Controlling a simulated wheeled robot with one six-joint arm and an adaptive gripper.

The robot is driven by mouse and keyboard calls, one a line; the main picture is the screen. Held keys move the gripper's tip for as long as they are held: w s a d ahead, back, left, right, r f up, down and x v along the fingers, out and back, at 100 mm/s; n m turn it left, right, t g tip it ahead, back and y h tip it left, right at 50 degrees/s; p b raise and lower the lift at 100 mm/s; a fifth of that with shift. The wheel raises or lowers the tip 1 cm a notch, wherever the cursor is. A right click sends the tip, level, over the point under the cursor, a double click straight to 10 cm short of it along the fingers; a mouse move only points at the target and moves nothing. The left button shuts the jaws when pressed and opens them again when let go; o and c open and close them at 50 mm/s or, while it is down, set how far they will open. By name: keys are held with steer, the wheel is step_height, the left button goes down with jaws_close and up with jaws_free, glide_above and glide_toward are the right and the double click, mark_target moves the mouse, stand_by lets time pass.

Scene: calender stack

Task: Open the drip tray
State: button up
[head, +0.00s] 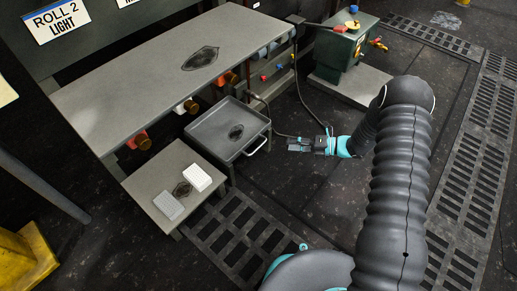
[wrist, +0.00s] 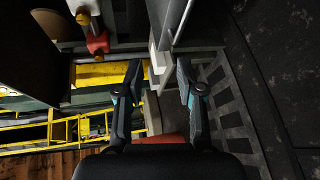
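The drip tray (head: 218,145) is a grey, shallow, open-topped tray with a dark stain on its floor. It sits against the front edge of the long grey bench. Its pale bar handle (head: 257,145) is on the right side, facing my gripper. My gripper (head: 292,144) is to the right of the handle, apart from it, with its fingers pointing left toward the tray. In the wrist view my gripper (wrist: 157,70) has its two dark fingers spread with nothing held between them. A pale upright edge and a bar, probably the tray and its handle (wrist: 183,20), show just beyond the fingertips.
Colored knobs line the bench (head: 130,85) front. A green pump unit (head: 340,50) with a hose stands behind.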

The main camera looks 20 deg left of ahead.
mark_target(259, 146)
steer(key=a+f+m, duration=0.1)
steer(key=a+f, duration=0.1)
steer(key=a, duration=0.2)
steer(key=a+f+m, duration=0.1)
steer(key=a+f, duration=0.2)
steer(key=a, duration=0.2)
steer(key=a+f+t, duration=0.1)
steer(key=a+f, duration=0.1)
steer(key=a, duration=0.3)
steer(key=shift+w+f+m+y+b, duration=0.1)
steer(key=shift+f+m+y+b, duration=0.2)
steer(key=shift+m+b, duration=0.1)
steer(key=shift+r, duration=0.1)
jaws_close()
